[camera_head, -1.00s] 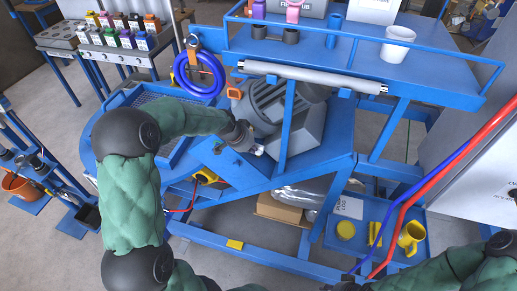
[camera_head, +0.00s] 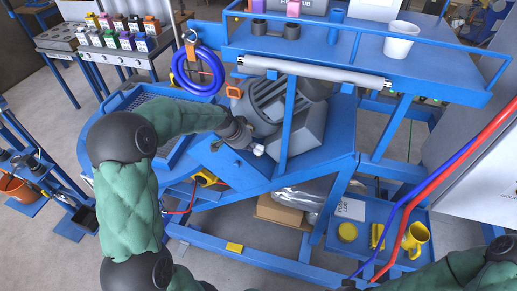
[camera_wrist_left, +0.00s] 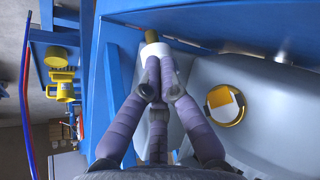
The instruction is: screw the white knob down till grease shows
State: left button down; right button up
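The white knob (camera_wrist_left: 155,50) shows in the left wrist view at the tips of my left gripper (camera_wrist_left: 158,70). Its purple-grey fingers close in around it, and they cover its near part. A brass-coloured piece (camera_wrist_left: 149,36) shows just beyond the knob. In the head view, my left gripper (camera_head: 249,146) is at the blue machine frame below the grey motor (camera_head: 268,102), and a small white bit of the knob (camera_head: 258,150) shows at its tips. No grease can be made out. My right arm is at the lower right of the head view, and its gripper is out of the frame.
A blue bar (camera_wrist_left: 112,85) runs close beside the fingers. A grey housing with a round yellow-rimmed part (camera_wrist_left: 225,105) lies on the other side. A coiled blue hose (camera_head: 198,70) hangs above my forearm. A lower blue tray holds a yellow mug (camera_head: 416,240).

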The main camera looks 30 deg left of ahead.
pick_arm(q)
jog(key=shift+a, duration=0.1)
dwell(0.6)
jog(key=shift+s+a+b, duration=0.2)
jog(key=shift+s+b, duration=0.1)
jog(key=shift+b, duration=0.15)
notch_tip(320, 180, up, 6)
jog(key=p, duration=0.3)
